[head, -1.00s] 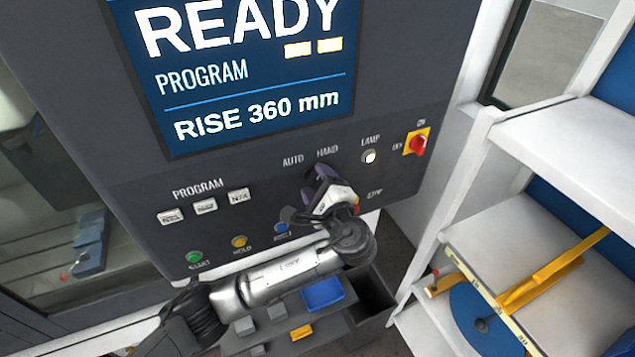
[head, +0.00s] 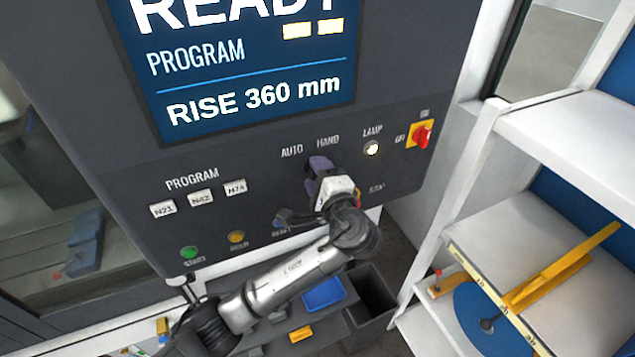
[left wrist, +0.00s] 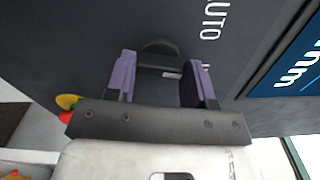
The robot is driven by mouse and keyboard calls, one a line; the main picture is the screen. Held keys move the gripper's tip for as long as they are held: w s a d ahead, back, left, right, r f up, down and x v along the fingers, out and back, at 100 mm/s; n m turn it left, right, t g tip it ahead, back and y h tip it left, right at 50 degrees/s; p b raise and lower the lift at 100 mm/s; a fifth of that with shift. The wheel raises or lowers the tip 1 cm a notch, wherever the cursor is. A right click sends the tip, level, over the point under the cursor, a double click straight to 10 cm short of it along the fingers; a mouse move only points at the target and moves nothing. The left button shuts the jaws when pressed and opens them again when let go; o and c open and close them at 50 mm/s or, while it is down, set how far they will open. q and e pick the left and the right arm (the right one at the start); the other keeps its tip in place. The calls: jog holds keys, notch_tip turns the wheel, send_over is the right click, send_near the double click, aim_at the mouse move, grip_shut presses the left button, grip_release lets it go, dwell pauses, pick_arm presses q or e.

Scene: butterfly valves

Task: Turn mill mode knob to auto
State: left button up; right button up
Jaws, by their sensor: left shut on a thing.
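The mill's control panel (head: 270,185) carries the labels AUTO and HAND above the mode knob. My left gripper (head: 318,168) is at the panel just below these labels and covers most of the knob in the head view. In the left wrist view, the purple fingers of my left gripper (left wrist: 161,75) stand on either side of the dark mode knob (left wrist: 158,47) and are shut on it. Part of the word AUTO shows beside it there. The knob's pointer direction cannot be made out. My right gripper is not in view.
A lit lamp button (head: 372,149) and a red switch on a yellow plate (head: 421,135) sit right of the knob. Program buttons (head: 200,199) and green, yellow and blue buttons are to the left. A white shelf (head: 540,140) stands at the right.

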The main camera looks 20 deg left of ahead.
pick_arm(q)
jog(key=shift+f+n+b, duration=0.1)
jog(key=shift+n+b, duration=4.2)
jog(key=shift+b, duration=0.1)
jog(key=o, duration=0.9)
jog(key=shift+b+v, duration=1.9)
jog(key=shift+v, duration=5.05)
